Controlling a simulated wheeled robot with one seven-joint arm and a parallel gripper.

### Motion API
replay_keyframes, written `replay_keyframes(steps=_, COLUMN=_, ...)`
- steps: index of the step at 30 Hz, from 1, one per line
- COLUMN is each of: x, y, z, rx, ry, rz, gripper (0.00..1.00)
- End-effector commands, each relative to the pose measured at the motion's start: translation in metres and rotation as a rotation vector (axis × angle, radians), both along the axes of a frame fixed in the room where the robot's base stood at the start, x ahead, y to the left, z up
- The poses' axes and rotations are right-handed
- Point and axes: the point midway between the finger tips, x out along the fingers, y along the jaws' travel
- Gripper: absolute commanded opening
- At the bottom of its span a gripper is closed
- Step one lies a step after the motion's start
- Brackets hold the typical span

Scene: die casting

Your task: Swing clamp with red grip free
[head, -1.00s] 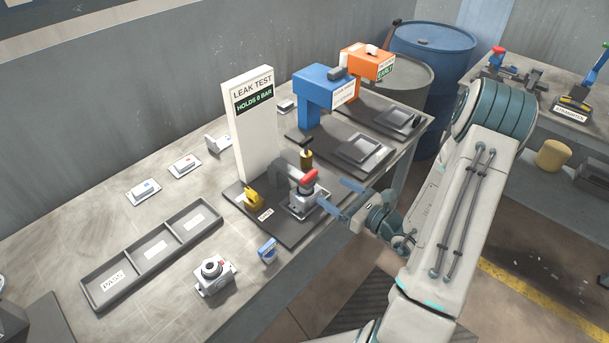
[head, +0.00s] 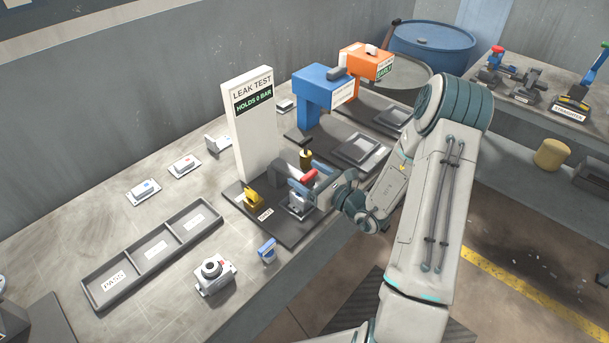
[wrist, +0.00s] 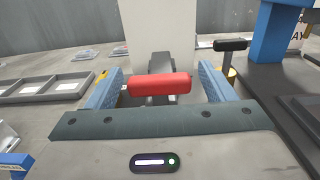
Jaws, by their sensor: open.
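The clamp's red grip (head: 309,176) is at the leak test station, in front of the tall white panel (head: 252,135). In the wrist view the red grip (wrist: 160,84) lies crosswise between the two blue fingers of my gripper (wrist: 160,90), with a gap on the right side and little visible gap on the left. A dark clamp arm runs back from the grip toward the panel. My gripper (head: 312,182) is open around the grip. A metal part (head: 298,205) sits below on the dark base plate, partly hidden by my gripper.
A yellow piece (head: 252,197) and a yellow-and-black handle (head: 306,158) stand close by. The PASS tray (head: 128,268), a valve-like part (head: 214,273) and a small blue clip (head: 267,250) lie to the left. The blue press (head: 322,90) stands behind right.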

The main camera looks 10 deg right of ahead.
Motion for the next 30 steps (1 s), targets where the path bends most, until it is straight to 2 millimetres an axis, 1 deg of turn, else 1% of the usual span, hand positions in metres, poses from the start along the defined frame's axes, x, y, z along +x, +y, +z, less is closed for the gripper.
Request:
replay_keyframes(steps=3, x=0.0, y=0.0, z=0.0, rx=0.0, ry=0.0, rz=0.0, gripper=0.76)
replay_keyframes(steps=4, x=0.0, y=0.0, z=0.0, rx=0.0, ry=0.0, rz=0.0, gripper=0.71)
replay_keyframes(steps=5, x=0.0, y=0.0, z=0.0, rx=0.0, ry=0.0, rz=0.0, gripper=0.62)
replay_keyframes(steps=6, x=0.0, y=0.0, z=0.0, rx=0.0, ry=0.0, rz=0.0, gripper=0.51)
replay_keyframes(steps=9, x=0.0, y=0.0, z=0.0, rx=0.0, ry=0.0, rz=-0.001, gripper=0.27)
replay_keyframes(steps=13, x=0.0, y=-0.001, z=0.001, rx=-0.001, ry=0.002, rz=-0.001, gripper=0.27)
replay_keyframes(steps=30, x=0.004, y=0.002, z=0.018, rx=-0.072, ry=0.099, rz=-0.001, gripper=0.27)
